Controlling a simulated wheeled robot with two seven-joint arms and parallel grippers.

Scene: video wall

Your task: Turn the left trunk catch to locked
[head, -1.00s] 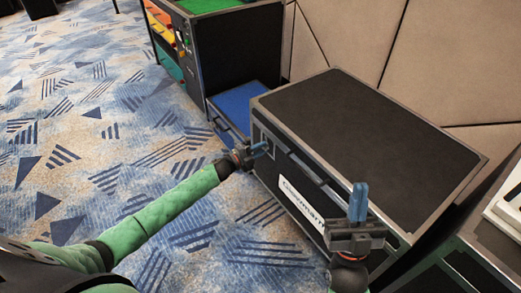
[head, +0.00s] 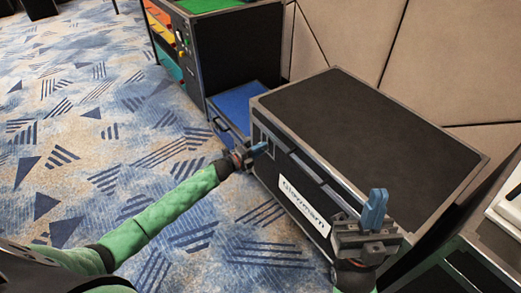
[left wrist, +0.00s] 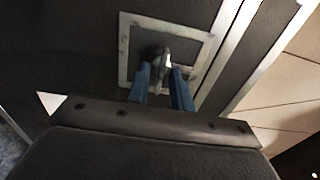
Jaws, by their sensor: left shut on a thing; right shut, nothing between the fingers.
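The black trunk (head: 360,130) with metal edges stands on the carpet in the head view. Its left catch sits in a square metal frame on the front face; the left wrist view shows the catch (left wrist: 163,57) as a small grey piece inside that frame (left wrist: 125,50). My left gripper (head: 258,149) is at the catch. In the left wrist view its blue fingers (left wrist: 162,85) are shut on the catch from both sides. The catch's exact angle is hard to tell. My right gripper (head: 375,207) is shut and empty, in front of the trunk's right part.
A white label (head: 303,212) is on the trunk's front. A blue-topped case (head: 238,107) stands left of the trunk, and a taller black case (head: 238,45) behind it. A padded wall (head: 350,38) is behind. Carpet to the left is open.

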